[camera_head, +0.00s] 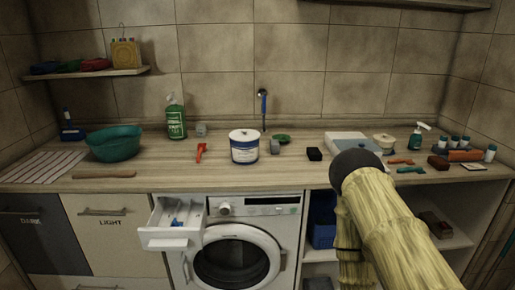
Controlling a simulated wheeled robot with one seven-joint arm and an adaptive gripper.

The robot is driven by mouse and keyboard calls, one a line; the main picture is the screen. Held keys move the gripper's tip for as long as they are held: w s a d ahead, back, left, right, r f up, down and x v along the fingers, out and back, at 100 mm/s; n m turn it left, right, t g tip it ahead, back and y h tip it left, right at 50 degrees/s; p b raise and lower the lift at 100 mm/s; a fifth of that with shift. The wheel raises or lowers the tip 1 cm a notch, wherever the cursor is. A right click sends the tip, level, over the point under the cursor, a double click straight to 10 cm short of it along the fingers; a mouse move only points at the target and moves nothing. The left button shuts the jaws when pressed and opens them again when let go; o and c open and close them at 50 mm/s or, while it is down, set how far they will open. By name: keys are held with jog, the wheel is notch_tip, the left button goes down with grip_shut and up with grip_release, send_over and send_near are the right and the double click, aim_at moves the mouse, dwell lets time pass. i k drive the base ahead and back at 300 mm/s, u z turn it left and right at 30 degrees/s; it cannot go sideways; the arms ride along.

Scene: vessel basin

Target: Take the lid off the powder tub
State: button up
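The powder tub (244,152) is a round white tub with a blue band and label. It stands upright on the wooden counter, above the washing machine, near the middle of the view. Its white lid (243,134) sits on top and covers the opening. My arm shows at the right as thick bamboo-like links meeting at a dark round joint, in front of the counter and apart from the tub. My gripper is not in view.
Beside the tub are a small grey item (275,146), a red tool (201,152) and a black box (314,154). A green spray bottle (175,117) and teal basin (115,143) stand left. Below, the washing machine's detergent drawer (171,229) is pulled out. The counter before the tub is clear.

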aim_at(245, 134)
jog(key=i, duration=0.5)
jog(key=k, duration=0.5)
jog(key=u, duration=1.7)
jog(key=i, duration=1.35)
jog(key=z, duration=1.15)
